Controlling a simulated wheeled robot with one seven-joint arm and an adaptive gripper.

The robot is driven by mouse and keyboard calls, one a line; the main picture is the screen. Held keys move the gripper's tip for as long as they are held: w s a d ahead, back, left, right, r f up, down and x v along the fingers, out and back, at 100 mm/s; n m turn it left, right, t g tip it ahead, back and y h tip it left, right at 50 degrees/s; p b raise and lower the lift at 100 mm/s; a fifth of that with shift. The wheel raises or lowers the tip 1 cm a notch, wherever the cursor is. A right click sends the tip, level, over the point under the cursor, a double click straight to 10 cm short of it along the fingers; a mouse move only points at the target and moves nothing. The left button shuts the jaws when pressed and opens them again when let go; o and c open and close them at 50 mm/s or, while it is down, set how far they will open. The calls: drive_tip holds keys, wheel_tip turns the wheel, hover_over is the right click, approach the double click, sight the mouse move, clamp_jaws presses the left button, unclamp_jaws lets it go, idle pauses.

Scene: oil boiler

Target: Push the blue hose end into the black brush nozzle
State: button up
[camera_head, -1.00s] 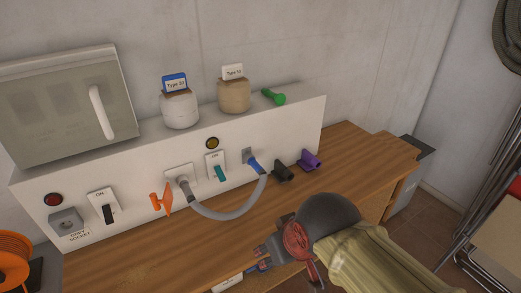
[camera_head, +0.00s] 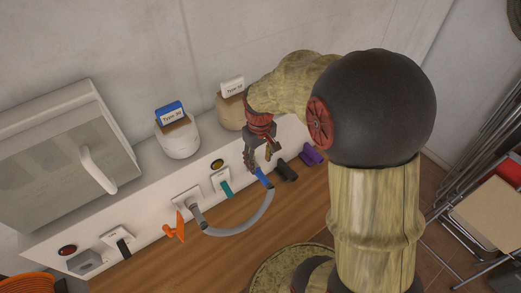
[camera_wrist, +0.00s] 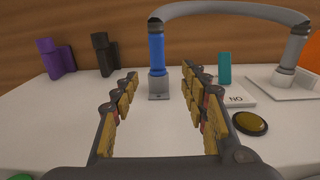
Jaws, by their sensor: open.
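The blue hose end (camera_head: 265,181) is at one end of the grey hose and sits in a grey socket (camera_wrist: 159,88) on the white panel. It also stands centered in the wrist view (camera_wrist: 156,51), beyond and between my open fingers. My gripper (camera_head: 258,166) is open and empty, close to the blue end. It shows again in the wrist view (camera_wrist: 160,76), with a finger on either side. The black brush nozzle (camera_head: 287,172) is beside the socket, to the right in the head view and to the left in the wrist view (camera_wrist: 104,56).
A purple nozzle (camera_head: 312,155) is just past the black one. The grey hose (camera_head: 240,226) loops over the wooden bench to a second socket (camera_head: 187,198). A teal switch (camera_head: 226,187), an orange handle (camera_head: 175,228) and a yellow button (camera_wrist: 249,123) are nearby.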

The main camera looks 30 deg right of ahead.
sight(260, 174)
drive_tip(key=shift+w+d+f, duration=0.1)
drive_tip(key=shift+d+f, duration=0.2)
drive_tip(key=shift+f, duration=3.9)
drive_tip(key=shift+c, duration=0.2)
clamp_jaws()
